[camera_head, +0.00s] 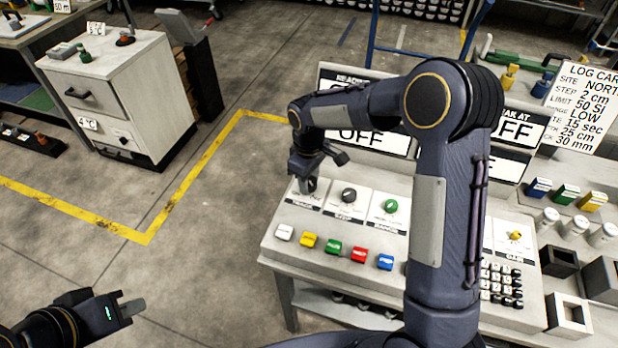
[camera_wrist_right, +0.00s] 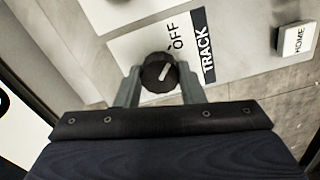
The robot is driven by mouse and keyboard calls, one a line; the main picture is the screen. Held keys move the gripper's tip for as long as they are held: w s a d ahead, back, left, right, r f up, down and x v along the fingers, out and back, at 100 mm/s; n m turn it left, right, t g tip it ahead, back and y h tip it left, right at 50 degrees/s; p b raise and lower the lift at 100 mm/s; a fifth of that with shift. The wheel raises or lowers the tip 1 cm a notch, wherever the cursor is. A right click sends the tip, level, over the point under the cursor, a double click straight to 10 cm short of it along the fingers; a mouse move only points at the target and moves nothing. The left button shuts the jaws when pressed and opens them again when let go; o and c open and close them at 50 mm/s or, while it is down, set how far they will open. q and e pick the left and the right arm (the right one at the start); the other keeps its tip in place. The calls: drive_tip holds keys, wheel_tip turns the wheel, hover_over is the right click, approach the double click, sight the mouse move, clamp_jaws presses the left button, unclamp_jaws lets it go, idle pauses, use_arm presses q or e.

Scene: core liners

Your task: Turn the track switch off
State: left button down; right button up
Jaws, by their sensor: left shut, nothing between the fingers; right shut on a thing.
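The track switch is a round black knob (camera_wrist_right: 158,72) with a white pointer line, beside the words TRACK and OFF in the right wrist view. The pointer slants up and to the right; I cannot tell whether it lines up exactly with OFF. My right gripper (camera_wrist_right: 160,82) has a finger on each side of the knob and is shut on it. In the head view my right gripper (camera_head: 307,186) reaches down to the panel's left end and hides most of this knob. My left gripper (camera_head: 131,307) is shut and empty over the floor at lower left.
The sloping control panel (camera_head: 275,243) carries a black knob (camera_head: 348,195), a green knob (camera_head: 390,206) and a row of coloured buttons. A white button marked HOME (camera_wrist_right: 297,40) sits near the track switch. Display boards stand behind. My right arm covers the panel's middle.

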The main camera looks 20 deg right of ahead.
idle(0.3)
drive_tip(key=o, duration=1)
wheel_tip(320, 180, up, 8)
drive_tip(key=shift+f, duration=0.1)
drive_tip(key=s+d+r+m+t+y, duration=0.1)
drive_tip(key=s+d+r+m+y, duration=0.15)
drive_tip(key=s+d+r, duration=0.45)
drive_tip(key=s+a+f+m+t+y, duration=0.1)
drive_tip(key=s+m+t, duration=0.3)
drive_tip(key=s, duration=1.7)
drive_tip(key=f+m, duration=0.1)
drive_tip(key=m, duration=0.2)
drive_tip(key=shift+a+t, duration=0.2)
drive_tip(key=shift+t, duration=0.1)
